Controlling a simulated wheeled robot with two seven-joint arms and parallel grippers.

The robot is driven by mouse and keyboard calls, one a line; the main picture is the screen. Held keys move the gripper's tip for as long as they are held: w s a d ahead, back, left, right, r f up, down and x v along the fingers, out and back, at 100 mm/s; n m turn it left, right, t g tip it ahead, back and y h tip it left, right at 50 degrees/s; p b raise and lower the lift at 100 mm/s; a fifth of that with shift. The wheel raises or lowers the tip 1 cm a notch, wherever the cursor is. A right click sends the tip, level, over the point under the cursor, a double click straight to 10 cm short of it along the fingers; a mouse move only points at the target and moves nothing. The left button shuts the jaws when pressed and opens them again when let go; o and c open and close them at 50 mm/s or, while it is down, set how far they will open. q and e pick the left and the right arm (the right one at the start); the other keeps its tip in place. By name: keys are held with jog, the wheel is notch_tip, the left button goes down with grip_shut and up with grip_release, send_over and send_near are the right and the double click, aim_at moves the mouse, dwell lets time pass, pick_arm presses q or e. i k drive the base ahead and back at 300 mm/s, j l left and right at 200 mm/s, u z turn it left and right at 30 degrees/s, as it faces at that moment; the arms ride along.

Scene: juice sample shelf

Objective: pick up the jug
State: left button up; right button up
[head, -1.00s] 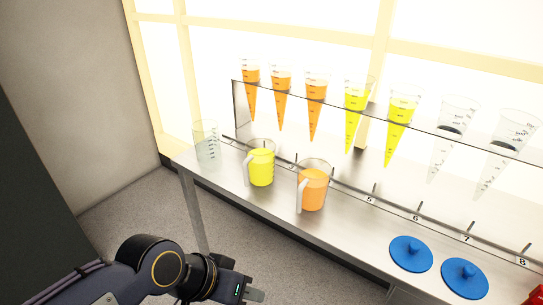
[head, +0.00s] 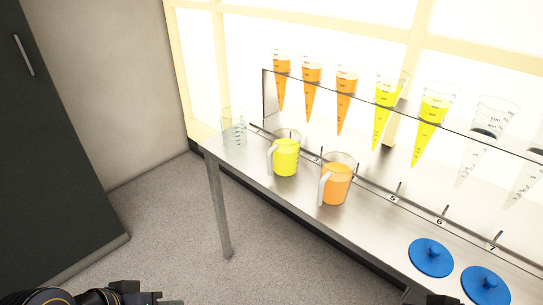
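Two jugs with handles stand upright on the steel shelf table (head: 375,225). One jug holds yellow juice (head: 286,158); the other, to its right and nearer, holds orange juice (head: 337,184). Both handles point left. An empty clear beaker (head: 234,127) stands at the table's left end. My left gripper (head: 172,302) shows only partly at the bottom edge, well below and left of the jugs and touching neither; its fingers are mostly cut off. A dark piece at the bottom (head: 440,300), right of centre, may be part of my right arm; its gripper is not visible.
Several cone-shaped measuring vessels, some with orange juice (head: 346,100), some with yellow (head: 429,125), some empty, hang in a clear rack behind the jugs. Two blue lids (head: 431,257) lie at the front right. A dark cabinet (head: 55,160) stands left; the floor (head: 165,235) between is clear.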

aim_at(285, 150)
jog(key=i+j+z, duration=0.1)
jog(key=j, duration=0.2)
jog(key=i+j+z, duration=0.25)
jog(key=j, duration=0.4)
jog(key=i+j+z, duration=0.2)
jog(key=j, duration=0.45)
jog(key=i, duration=0.1)
